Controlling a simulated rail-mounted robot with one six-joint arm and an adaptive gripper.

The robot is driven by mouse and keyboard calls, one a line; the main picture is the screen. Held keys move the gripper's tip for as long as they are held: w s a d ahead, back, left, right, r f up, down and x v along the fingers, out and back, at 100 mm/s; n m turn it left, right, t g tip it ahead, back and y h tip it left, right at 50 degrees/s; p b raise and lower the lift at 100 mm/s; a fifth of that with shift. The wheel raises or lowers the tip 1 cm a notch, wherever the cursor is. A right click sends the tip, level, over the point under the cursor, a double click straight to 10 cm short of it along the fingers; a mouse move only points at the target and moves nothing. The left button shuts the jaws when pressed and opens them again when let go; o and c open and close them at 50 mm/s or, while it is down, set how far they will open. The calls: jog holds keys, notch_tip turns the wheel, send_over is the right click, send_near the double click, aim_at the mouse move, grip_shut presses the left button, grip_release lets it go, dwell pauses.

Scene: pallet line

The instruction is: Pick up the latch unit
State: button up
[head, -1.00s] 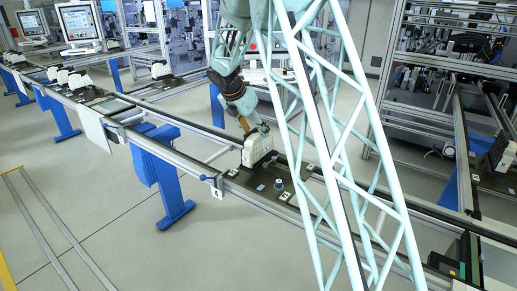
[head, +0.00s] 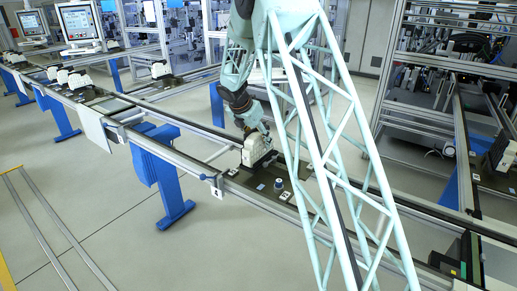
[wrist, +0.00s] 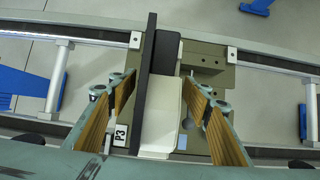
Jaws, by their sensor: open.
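The latch unit is a white block with a black plate on one side. In the head view the latch unit (head: 257,151) stands upright on a dark pallet on the line. In the wrist view the latch unit (wrist: 163,108) lies between the fingers. My gripper (wrist: 157,92) is open, with one tan-padded finger on each side of the unit and visible gaps. In the head view my gripper (head: 264,132) is just above and behind the unit, its fingertips mostly hidden. The pallet (wrist: 205,60) bears a P3 label.
The conveyor rails (head: 190,127) run along both sides of the pallet. A blue-topped knob (head: 279,185) stands on the pallet near the unit. Other pallets with white units (head: 72,79) sit farther up the line at the left. Machine frames stand at the right.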

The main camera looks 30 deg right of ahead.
aim_at(263, 145)
jog(key=shift+w+d+f, duration=0.15)
jog(key=shift+d+f, duration=0.1)
jog(key=shift+f, duration=0.15)
jog(key=shift+x, duration=2.55)
jog(key=shift+w+d, duration=0.1)
jog(key=shift+c, duration=0.9)
jog(key=c, duration=0.9)
jog(key=shift+r, duration=0.1)
jog(key=shift+r+p, duration=0.35)
jog(key=shift+r, duration=4.6)
